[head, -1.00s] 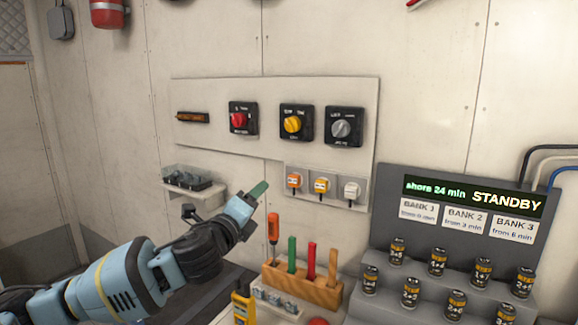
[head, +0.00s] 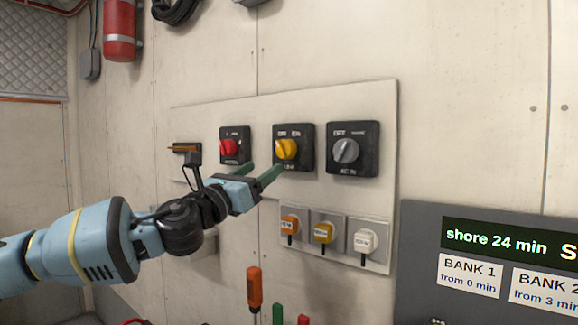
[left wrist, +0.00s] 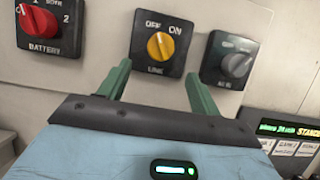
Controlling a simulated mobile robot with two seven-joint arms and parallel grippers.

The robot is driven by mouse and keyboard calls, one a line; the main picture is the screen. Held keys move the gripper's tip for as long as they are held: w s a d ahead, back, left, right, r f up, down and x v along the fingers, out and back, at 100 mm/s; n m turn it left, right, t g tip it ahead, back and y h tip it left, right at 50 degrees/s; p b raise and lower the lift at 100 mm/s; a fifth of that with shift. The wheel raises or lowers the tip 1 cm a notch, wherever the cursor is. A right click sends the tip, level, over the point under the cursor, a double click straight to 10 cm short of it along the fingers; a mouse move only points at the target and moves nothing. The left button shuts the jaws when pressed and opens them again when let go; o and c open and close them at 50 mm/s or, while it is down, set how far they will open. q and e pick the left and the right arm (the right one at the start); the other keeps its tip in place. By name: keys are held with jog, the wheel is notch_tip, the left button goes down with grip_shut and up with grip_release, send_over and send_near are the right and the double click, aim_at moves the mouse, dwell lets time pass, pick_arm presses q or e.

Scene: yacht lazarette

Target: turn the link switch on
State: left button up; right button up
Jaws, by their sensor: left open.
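The link switch is a yellow rotary knob (head: 286,149) on a black square plate, between the red and grey switches on the pale panel. In the left wrist view the yellow knob (left wrist: 160,46) sits under the words OFF, upper left, and ON, upper right. I cannot tell surely which word its pointer faces. My left gripper (head: 262,174) is open and empty, just below and in front of the link switch. In the left wrist view its two green fingers (left wrist: 157,76) point at the plate, one on each side, apart from the knob.
A red battery switch (head: 229,147) is to the left and a grey switch (head: 346,150) close to the right. Several plugs in sockets (head: 324,233) sit below. A dark display (head: 490,245) stands at lower right, and an orange-handled tool (head: 254,288) below.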

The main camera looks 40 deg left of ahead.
aim_at(280, 154)
pick_arm(q)
jog(key=b+x, duration=0.1)
jog(key=x, duration=0.3)
jog(key=shift+w+r, duration=0.2)
jog(key=shift+w, duration=0.1)
jog(key=shift+x, duration=1.4)
pick_arm(e)
jog(key=shift+s+d+f, duration=0.1)
jog(key=shift+s+f, duration=0.3)
jog(key=shift+f, duration=0.35)
pick_arm(q)
jog(key=shift+r, duration=0.15)
jog(key=c, duration=1)
jog(key=shift+b, duration=0.3)
pick_arm(e)
jog(key=shift+s, duration=0.35)
